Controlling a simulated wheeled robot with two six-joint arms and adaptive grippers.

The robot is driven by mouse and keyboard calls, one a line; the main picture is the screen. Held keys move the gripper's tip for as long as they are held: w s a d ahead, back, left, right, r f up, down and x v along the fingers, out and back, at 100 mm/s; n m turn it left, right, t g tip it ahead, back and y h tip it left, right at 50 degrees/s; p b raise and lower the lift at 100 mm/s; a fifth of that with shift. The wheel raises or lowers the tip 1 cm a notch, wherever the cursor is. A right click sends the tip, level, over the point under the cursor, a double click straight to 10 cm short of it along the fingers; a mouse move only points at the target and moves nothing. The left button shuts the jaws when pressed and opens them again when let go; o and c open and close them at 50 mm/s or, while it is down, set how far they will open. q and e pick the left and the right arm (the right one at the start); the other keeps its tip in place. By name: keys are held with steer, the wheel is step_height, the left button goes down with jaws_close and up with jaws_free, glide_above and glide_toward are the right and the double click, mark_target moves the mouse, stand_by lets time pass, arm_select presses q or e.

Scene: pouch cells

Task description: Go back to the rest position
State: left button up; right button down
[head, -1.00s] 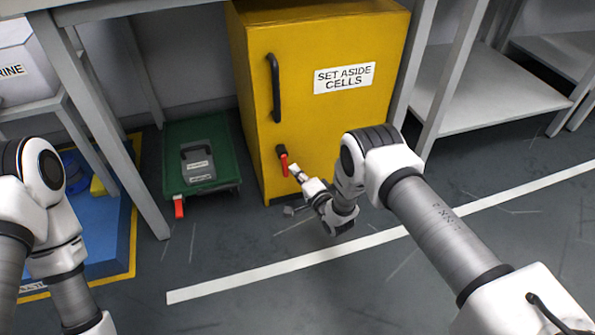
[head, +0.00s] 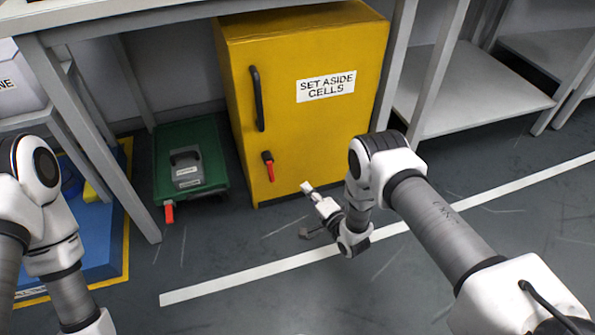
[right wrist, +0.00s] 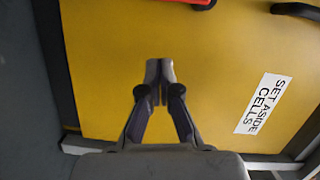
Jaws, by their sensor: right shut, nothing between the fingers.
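My right gripper (head: 306,188) is shut and empty in front of the lower part of a yellow cabinet (head: 310,130), apart from the cabinet's red latch handle (head: 269,170). In the right wrist view its fingers (right wrist: 158,80) are together, with the yellow door behind them and part of the red handle (right wrist: 195,2) at the top edge. The cabinet door is shut, with a "SET ASIDE CELLS" label (head: 326,86) and a dark pull handle (head: 257,98). My left arm shows at the left edge of the head view; its gripper is out of view.
A green cart (head: 165,190) with a grey device (head: 186,168) and a red tab stands left of the cabinet, under a grey table (head: 92,140). A blue platform (head: 100,235) is at the left. Grey shelving (head: 470,95) stands at the right. The floor in front is clear.

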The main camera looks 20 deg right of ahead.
step_height(320, 180, up, 7)
steer(key=s+p, duration=0.1)
steer(key=p, duration=0.2)
steer(key=s+d+f+n+g+h, duration=0.2)
steer(key=s+n+g, duration=0.55)
steer(key=s, duration=1.05)
steer(key=s+d+f+n+g+h, duration=0.25)
steer(key=s+n+g, duration=0.25)
steer(key=s+g, duration=0.95)
arm_select(q)
step_height(320, 180, up, 42)
steer(key=p, duration=3.8)
steer(key=shift+r+p, duration=0.2)
steer(key=shift+p, duration=0.2)
arm_select(e)
steer(key=s+r+t, duration=0.2)
steer(key=r, duration=1.6)
steer(key=s+r+t, duration=0.2)
steer(key=r+t, duration=0.1)
steer(key=r, duration=1.6)
steer(key=shift+r, duration=0.3)
arm_select(q)
steer(key=shift+o, duration=0.3)
